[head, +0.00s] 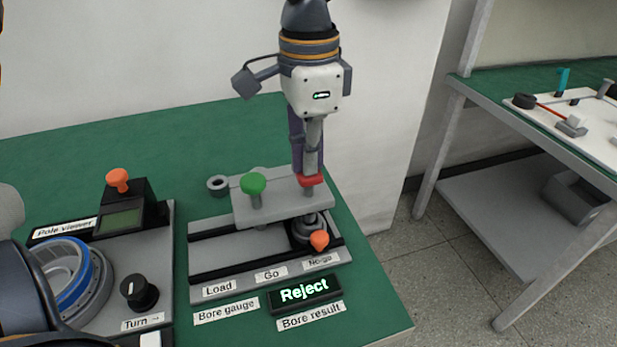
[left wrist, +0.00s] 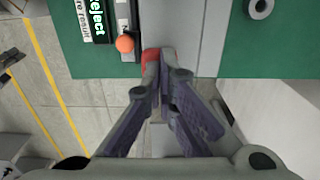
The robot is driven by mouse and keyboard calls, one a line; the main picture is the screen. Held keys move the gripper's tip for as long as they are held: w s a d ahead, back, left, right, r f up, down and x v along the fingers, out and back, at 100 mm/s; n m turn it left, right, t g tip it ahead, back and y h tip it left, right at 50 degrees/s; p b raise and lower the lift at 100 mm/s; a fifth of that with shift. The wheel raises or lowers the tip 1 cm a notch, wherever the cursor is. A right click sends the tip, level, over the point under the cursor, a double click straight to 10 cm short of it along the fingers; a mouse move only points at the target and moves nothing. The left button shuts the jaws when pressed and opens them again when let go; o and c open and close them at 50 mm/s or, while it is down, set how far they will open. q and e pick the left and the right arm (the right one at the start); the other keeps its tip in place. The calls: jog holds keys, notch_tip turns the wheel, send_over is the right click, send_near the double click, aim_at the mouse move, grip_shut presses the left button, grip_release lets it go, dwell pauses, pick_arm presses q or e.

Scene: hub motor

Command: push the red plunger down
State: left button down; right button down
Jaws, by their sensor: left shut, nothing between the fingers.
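The red plunger (head: 312,181) stands on the right end of the grey bar of the bore gauge (head: 240,212). My left gripper (head: 310,170) is shut and empty, pointing down with its tips right at the plunger's top. In the left wrist view the red plunger (left wrist: 150,58) shows beside and partly behind the closed fingertips (left wrist: 163,62). The fingers hide part of the plunger, and I cannot tell whether they press on it. The green plunger (head: 254,185) stands on the same bar, to the left. My right gripper is not in view.
An orange knob (head: 319,240) stands in front of the bar, near the No-go label. The bore result display (head: 305,292) is lit with "Reject". The pole viewer (head: 125,215) is at the left. A grey ring (head: 218,185) lies behind the gauge. The green table's right edge is close.

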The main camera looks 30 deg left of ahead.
pick_arm(q)
jog(key=shift+r, duration=2.85)
